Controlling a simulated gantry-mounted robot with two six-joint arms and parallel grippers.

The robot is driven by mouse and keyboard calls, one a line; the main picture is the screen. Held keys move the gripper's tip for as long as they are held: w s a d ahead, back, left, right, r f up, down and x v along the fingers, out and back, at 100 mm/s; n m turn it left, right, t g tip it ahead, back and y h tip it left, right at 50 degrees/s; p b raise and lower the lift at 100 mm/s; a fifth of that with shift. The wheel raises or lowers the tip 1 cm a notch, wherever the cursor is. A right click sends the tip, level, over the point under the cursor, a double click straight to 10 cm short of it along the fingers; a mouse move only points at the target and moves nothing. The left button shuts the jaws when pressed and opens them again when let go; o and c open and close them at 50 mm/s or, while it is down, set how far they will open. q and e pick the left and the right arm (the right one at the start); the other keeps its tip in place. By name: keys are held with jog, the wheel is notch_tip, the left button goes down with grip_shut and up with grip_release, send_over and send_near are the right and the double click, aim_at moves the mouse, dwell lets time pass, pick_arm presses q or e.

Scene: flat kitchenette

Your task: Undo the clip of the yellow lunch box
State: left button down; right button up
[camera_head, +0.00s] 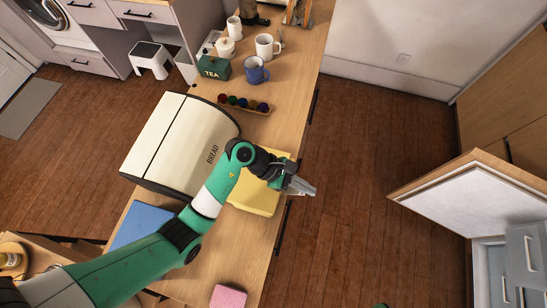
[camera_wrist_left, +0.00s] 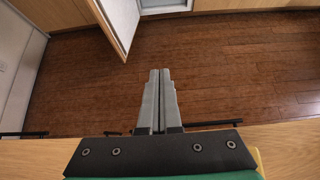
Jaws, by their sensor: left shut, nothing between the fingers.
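The yellow lunch box (camera_head: 254,198) sits on the wooden counter near its right edge, beside the bread box. My left arm reaches across it from the left and hides part of its lid. My left gripper (camera_head: 308,190) is shut and empty, just past the lunch box's right side, over the counter edge. In the left wrist view the closed fingers (camera_wrist_left: 160,72) point out over the floor, and only a sliver of yellow (camera_wrist_left: 259,158) shows at the lower right. I cannot make out the clip. My right gripper is not in view.
The cream bread box (camera_head: 180,140) stands left of the lunch box. A blue item (camera_head: 142,222) and a pink block (camera_head: 229,296) lie on the counter. A tea box (camera_head: 215,68), mugs and a rack of colored items stand farther back. An open door (camera_head: 480,190) stands at right.

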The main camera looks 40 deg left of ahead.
pick_arm(q)
jog(key=shift+a, duration=0.15)
jog(key=shift+s+a+f, duration=0.3)
jog(key=shift+a+f, duration=0.05)
jog(key=shift+a, duration=0.25)
jog(key=r+p, duration=0.1)
jog(key=a+r+p, duration=0.2)
jog(key=r+p, duration=0.1)
jog(key=shift+s, duration=0.4)
notch_tip(320, 180, up, 9)
jog(key=a+p, duration=0.1)
jog(key=shift+s+a, duration=0.35)
jog(key=shift+a, duration=0.05)
